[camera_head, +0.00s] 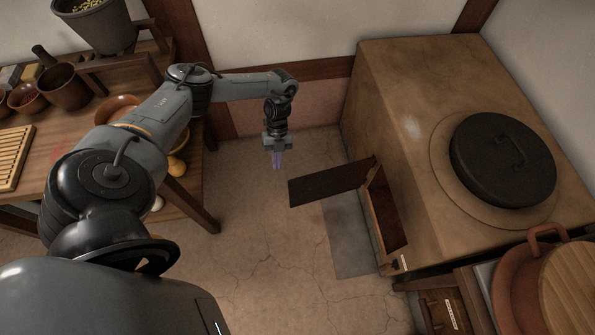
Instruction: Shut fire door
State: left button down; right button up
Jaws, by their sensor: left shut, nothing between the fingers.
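The fire door (329,184) is a dark flat panel on the left side of the clay stove (400,92). It stands open, swung out to the left from the far edge of the firebox opening (386,212). The opening shows a brown frame and a dark inside. My left gripper (277,164) points down over the floor, just left of the door's free end. Its fingers are shut and empty, and it looks apart from the door. My right gripper is not in view.
A black lidded pot (502,160) sits on the stove. A grey slab (347,240) lies on the floor before the opening. A wooden table (75,125) with bowls stands at left. A terracotta pot (515,290) is at lower right. The middle floor is clear.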

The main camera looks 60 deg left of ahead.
pick_arm(q)
jog(key=w+a+t+b, duration=0.3)
jog(key=w+a+b, duration=0.35)
jog(key=w, duration=0.25)
jog(key=s+d+f+b, duration=0.1)
jog(key=d+f+b, duration=0.5)
jog(key=d+f, duration=0.2)
jog(key=shift+s+d+f+y+b, duration=0.15)
jog(key=shift+s+f+y+b, duration=0.2)
jog(key=shift+f, duration=0.5)
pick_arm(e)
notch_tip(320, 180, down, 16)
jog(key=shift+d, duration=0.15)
pick_arm(q)
jog(key=shift+w, duration=0.1)
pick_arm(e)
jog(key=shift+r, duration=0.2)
